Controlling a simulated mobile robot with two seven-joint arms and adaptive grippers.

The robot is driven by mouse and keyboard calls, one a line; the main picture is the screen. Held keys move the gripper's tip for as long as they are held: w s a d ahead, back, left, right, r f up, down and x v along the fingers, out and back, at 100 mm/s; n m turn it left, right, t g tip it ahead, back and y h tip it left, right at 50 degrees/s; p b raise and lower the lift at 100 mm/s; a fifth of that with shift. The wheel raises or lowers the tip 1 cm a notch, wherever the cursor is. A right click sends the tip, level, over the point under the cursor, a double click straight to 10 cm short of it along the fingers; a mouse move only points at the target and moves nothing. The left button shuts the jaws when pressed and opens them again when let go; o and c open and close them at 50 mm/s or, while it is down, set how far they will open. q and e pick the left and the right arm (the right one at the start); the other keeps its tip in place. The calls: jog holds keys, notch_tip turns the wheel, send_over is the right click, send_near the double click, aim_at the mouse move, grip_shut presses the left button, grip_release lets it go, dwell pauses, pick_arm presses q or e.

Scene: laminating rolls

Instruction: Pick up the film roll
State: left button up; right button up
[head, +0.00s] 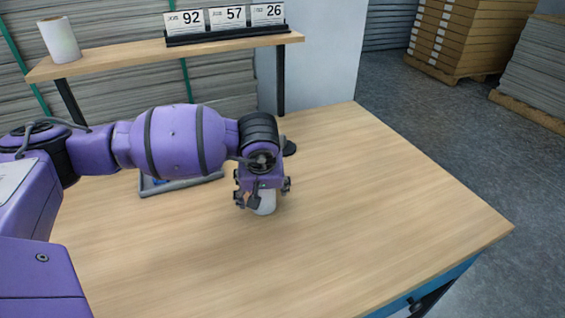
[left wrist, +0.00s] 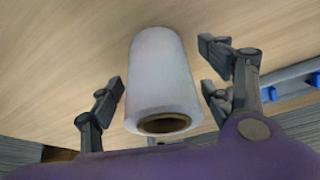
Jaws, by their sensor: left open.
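A whitish film roll (head: 265,203) stands on the wooden table under my left gripper in the head view, its upper part hidden by the gripper. In the left wrist view the film roll (left wrist: 161,80) shows its pale side and the brown core at its near end. My left gripper (head: 262,196) is open. In the left wrist view its fingers (left wrist: 163,80) are on either side of the roll, with a visible gap on each side. My right gripper is not in view.
A grey tray (head: 180,185) with something blue lies behind my left arm. A raised shelf (head: 150,56) at the back holds another white roll (head: 59,40) and number cards (head: 227,20). The table's right side (head: 400,200) is clear.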

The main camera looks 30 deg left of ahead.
pick_arm(q)
jog(key=c, duration=1.4)
jog(key=shift+o, duration=0.2)
jog(key=shift+r, duration=0.1)
